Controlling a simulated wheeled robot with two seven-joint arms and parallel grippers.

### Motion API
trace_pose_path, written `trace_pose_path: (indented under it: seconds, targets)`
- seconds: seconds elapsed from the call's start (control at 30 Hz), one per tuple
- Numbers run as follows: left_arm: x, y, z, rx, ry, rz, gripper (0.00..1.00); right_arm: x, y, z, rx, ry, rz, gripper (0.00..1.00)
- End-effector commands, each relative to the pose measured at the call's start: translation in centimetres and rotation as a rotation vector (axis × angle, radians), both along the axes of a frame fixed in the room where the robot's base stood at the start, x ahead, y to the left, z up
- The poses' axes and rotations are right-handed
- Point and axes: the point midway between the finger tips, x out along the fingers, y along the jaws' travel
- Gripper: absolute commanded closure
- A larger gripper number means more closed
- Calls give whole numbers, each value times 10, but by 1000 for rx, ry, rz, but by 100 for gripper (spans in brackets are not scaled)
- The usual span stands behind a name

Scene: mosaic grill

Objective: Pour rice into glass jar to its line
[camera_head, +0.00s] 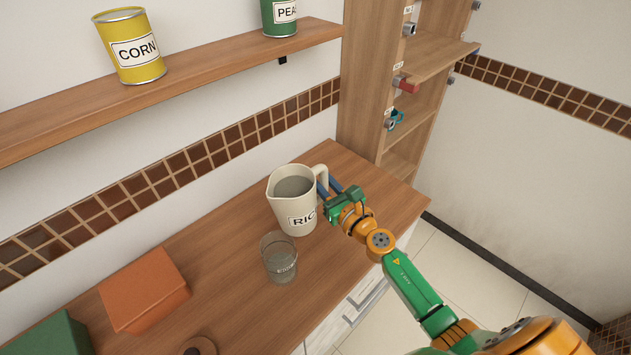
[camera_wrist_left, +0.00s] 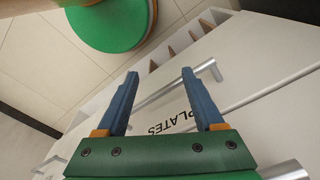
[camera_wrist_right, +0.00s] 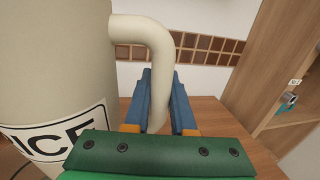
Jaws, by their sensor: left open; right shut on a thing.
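A cream pitcher (camera_head: 291,213) labelled RICE stands upright on the wooden counter in the head view, with greyish contents showing inside its mouth. My right gripper (camera_head: 326,188) is shut on the pitcher's handle at its right side. The right wrist view shows the fingers (camera_wrist_right: 160,100) around the handle and the pitcher's wall (camera_wrist_right: 50,70) to the left. The glass jar (camera_head: 279,262) stands just in front of the pitcher; greyish matter or markings show low in it, and its line is not clear. My left gripper (camera_wrist_left: 160,100) is open and empty, before a drawer marked PLATES (camera_wrist_left: 175,121).
An orange box (camera_head: 145,291), a green box (camera_head: 52,338) and a round brown thing (camera_head: 200,346) are on the counter's left part. A shelf (camera_head: 200,68) above holds a CORN can (camera_head: 130,48) and a green can (camera_head: 280,16). A wooden cabinet (camera_head: 365,80) stands behind right.

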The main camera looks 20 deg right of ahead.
Motion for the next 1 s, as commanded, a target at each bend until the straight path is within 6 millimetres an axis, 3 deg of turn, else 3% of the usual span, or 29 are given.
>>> trace_pose_path:
  seconds: [0.17, 0.67, 0.87, 1.0]
  targets:
    - [0, -3, 0, -4, -1, 1, 31, 2, -6, 12, -80, -32, 1, 100]
    - [1, -3, -37, -5, -2, 1, 31, 4, -11, -10, -203, -77, 2, 100]
    - [1, -3, -34, -5, -2, 1, 31, 4, -11, -6, -207, -78, 2, 100]
    - [1, -2, -43, -3, -1, 0, 31, 4, -12, -13, -230, -83, 9, 100]
